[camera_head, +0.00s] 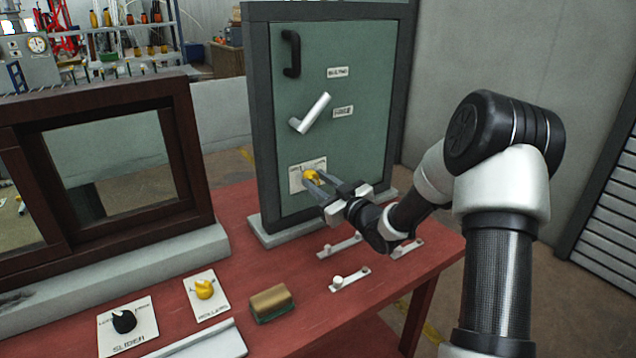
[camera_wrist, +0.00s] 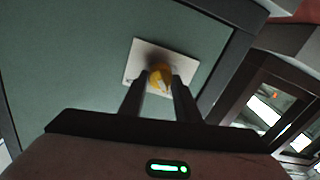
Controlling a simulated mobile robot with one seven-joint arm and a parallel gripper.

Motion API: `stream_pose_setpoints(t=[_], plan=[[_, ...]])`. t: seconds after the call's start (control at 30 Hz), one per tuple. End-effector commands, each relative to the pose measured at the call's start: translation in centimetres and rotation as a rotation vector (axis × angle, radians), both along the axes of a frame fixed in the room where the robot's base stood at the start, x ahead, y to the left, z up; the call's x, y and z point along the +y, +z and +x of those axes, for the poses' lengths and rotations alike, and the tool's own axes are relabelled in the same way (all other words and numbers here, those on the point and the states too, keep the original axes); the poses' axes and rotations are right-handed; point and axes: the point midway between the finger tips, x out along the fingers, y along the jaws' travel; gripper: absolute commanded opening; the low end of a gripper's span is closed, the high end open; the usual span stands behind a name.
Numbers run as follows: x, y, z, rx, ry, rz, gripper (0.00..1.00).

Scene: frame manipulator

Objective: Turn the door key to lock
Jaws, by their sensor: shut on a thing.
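The yellow door key (camera_head: 311,175) sits on a white label plate (camera_head: 296,181) low on the green door panel (camera_head: 292,115). My gripper (camera_head: 318,183) reaches in from the right and is shut on the key. In the wrist view the yellow key (camera_wrist: 160,74) is between my two fingertips, in front of the white plate (camera_wrist: 136,62). The fingers hide part of the key and plate, so I cannot read its exact turn angle. A silver lever handle (camera_head: 311,115) is tilted on the door above, with a black pull handle (camera_head: 291,54) near the top.
The panel stands on a red table (camera_head: 250,205). A brown-framed window (camera_head: 118,160) stands at left. In front lie a yellow knob plate (camera_head: 206,296), a black knob plate (camera_head: 125,325), a sponge-like block (camera_head: 271,302) and several small latch bars, one here (camera_head: 349,280).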

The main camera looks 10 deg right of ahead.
Motion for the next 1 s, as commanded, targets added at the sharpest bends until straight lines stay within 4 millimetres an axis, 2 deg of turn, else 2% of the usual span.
stream_pose_setpoints(t=[0.37, 1.0], plan=[[-0.13, -0.02, 0.03, 0.087, -0.001, 0.211, 0.07], [-0.25, 0.0, 0.09, 0.319, -0.001, 0.775, 0.07]])
